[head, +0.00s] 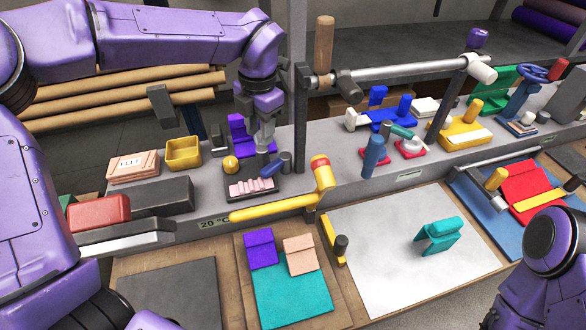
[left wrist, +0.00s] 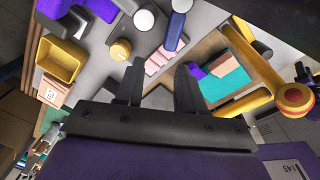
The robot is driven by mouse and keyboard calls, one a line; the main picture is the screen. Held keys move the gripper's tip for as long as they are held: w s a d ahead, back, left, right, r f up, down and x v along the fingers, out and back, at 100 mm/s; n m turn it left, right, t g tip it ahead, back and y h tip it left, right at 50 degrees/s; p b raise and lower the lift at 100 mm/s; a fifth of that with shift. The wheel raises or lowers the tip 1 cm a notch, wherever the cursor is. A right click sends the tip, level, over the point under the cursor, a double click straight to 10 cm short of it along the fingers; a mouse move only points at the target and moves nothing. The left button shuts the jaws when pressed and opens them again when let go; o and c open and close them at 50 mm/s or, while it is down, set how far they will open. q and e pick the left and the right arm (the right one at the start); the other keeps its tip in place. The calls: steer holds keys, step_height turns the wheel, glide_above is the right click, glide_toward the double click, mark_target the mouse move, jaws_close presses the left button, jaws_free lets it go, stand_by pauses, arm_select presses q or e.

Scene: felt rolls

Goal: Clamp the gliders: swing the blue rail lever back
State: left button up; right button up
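Several blue parts show, and I cannot tell for certain which is the rail lever. A short blue bar (head: 268,169) with a grey end lies tilted beside a dark tray holding pink ribbed pieces (head: 252,187); it also shows at the top of the left wrist view (left wrist: 174,31). A thicker blue post (head: 374,156) stands upright at the bench's front edge. My left gripper (head: 265,147) points down just above and behind the tray. In the left wrist view its two dark fingers (left wrist: 157,90) are apart with nothing held between them. My right gripper is out of view.
A yellow bar with a red-banded upright head (head: 322,174) runs along the bench front. A yellow bin (head: 184,153) and a yellow knob (head: 230,165) stand left of the tray. A steel rail (head: 400,72) crosses behind. The white sheet (head: 385,270) is mostly clear.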

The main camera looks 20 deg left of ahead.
mark_target(268, 168)
arm_select(q)
steer(key=shift+h, duration=0.4)
steer(key=f, duration=0.3)
steer(key=f+p, duration=0.1)
steer(key=f, duration=0.2)
steer(key=d+f+p, duration=0.1)
steer(key=f, duration=0.2)
steer(key=shift+d+f, duration=0.1)
steer(key=shift+f, duration=0.65)
jaws_close()
